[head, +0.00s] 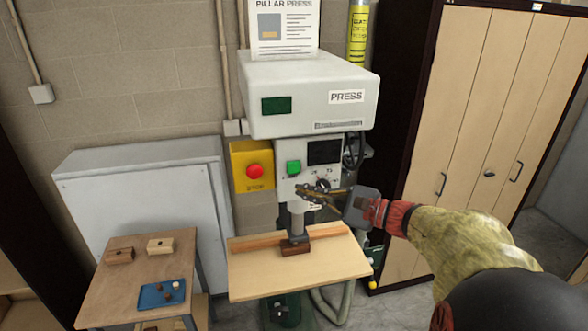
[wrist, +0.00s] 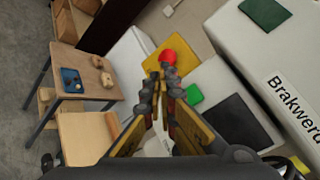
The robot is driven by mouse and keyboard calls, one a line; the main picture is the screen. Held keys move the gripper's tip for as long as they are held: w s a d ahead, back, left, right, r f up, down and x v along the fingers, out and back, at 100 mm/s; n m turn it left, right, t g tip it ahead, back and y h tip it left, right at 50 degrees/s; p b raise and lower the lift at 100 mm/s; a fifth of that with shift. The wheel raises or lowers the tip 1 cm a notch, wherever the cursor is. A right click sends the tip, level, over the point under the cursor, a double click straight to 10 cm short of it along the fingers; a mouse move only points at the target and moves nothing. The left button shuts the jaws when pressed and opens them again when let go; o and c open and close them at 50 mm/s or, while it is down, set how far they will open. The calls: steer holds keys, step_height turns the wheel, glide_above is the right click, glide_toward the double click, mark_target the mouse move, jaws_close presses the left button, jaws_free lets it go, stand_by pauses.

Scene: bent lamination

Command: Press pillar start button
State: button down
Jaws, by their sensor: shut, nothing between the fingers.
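The pillar press (head: 310,95) stands against the wall with a green start button (head: 294,167) on its front panel. A red stop button (head: 254,171) sits on a yellow box to the left of it. My gripper (head: 300,193) is shut and empty in front of the panel, a little below the green button in the head view. In the wrist view the gripper (wrist: 165,85) points toward the panel, with the green button (wrist: 193,94) just right of the fingertips and the red button (wrist: 168,57) beyond them. I cannot tell whether the fingers touch the panel.
The press table (head: 250,284) carries a wooden fence and a small block under the press ram. A side table (head: 105,282) at left holds wooden blocks and a blue tray (head: 161,294). Tall wooden cabinets (head: 470,130) stand at right, and a grey cabinet (head: 140,190) behind.

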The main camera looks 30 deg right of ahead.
mark_target(297, 172)
steer(key=shift+w+d, duration=0.4)
steer(key=shift+w, duration=1)
steer(key=shift+w+d, duration=0.4)
steer(key=shift+w, duration=0.95)
steer(key=shift+w+d, duration=0.4)
steer(key=shift+w, duration=1)
steer(key=shift+w+f, duration=0.1)
steer(key=shift+w, duration=0.05)
steer(key=shift+w+d, duration=0.1)
steer(key=shift+w, duration=0.15)
steer(key=shift+w+d, duration=0.15)
steer(key=shift+w, duration=0.3)
steer(key=shift+s, duration=0.2)
steer(key=shift+s+a+b, duration=0.3)
steer(key=shift+s+b, duration=0.25)
steer(key=shift+s, duration=0.15)
